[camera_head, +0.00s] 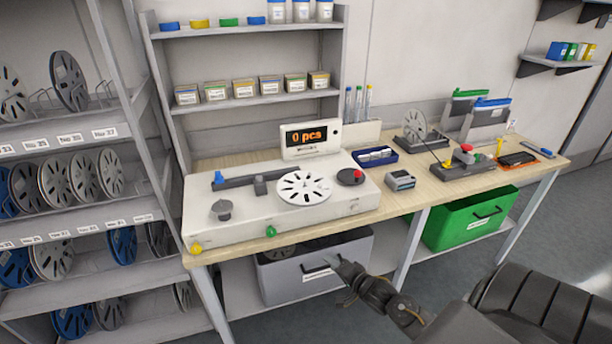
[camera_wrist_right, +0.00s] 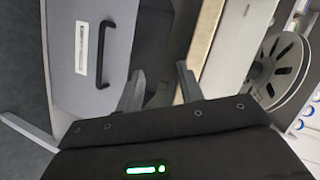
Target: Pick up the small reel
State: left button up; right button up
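A white reel with black slots (camera_head: 303,188) lies flat on top of the counting machine (camera_head: 240,222). Another reel (camera_head: 415,125) stands upright on a holder at the back of the bench. I cannot tell for sure which one is the small reel. My right gripper (camera_head: 343,267) is in front of the bench edge, below the machine and near the grey bin. In the right wrist view its two fingers (camera_wrist_right: 160,68) are apart with nothing between them. My left gripper is not in view.
A grey bin (camera_head: 305,284) with a handle and a green bin (camera_head: 470,222) sit under the wooden bench (camera_head: 430,190). A shelf rack (camera_head: 95,225) with several reels stands at the left. A display (camera_head: 309,139) reads "0 pcs". A small device (camera_head: 400,180) stands right of the machine.

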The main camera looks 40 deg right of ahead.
aim_at(310, 205)
jog(key=w+a+r+m+t+y+p, duration=0.1)
jog(key=w+r+m+t+y+p, duration=0.2)
jog(key=r, duration=1.7)
jog(key=shift+t+h, duration=0.3)
jog(key=shift+h, duration=0.2)
jog(key=w, duration=0.5)
jog(key=shift+a+f, duration=0.15)
jog(key=shift+a, duration=0.2)
jog(key=shift+w+f, duration=0.1)
jog(key=shift+w, duration=0.35)
jog(key=shift+w+p, duration=0.25)
jog(key=shift+p, duration=0.05)
jog(key=w+p, duration=0.1)
jog(key=w, duration=0.3)
jog(key=shift+w+a+f+p, duration=0.1)
jog(key=shift+w+f+p, duration=0.05)
jog(key=shift+w+p, duration=0.25)
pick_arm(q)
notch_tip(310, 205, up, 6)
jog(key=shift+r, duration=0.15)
pick_arm(e)
jog(key=shift+s, duration=0.1)
grip_shut()
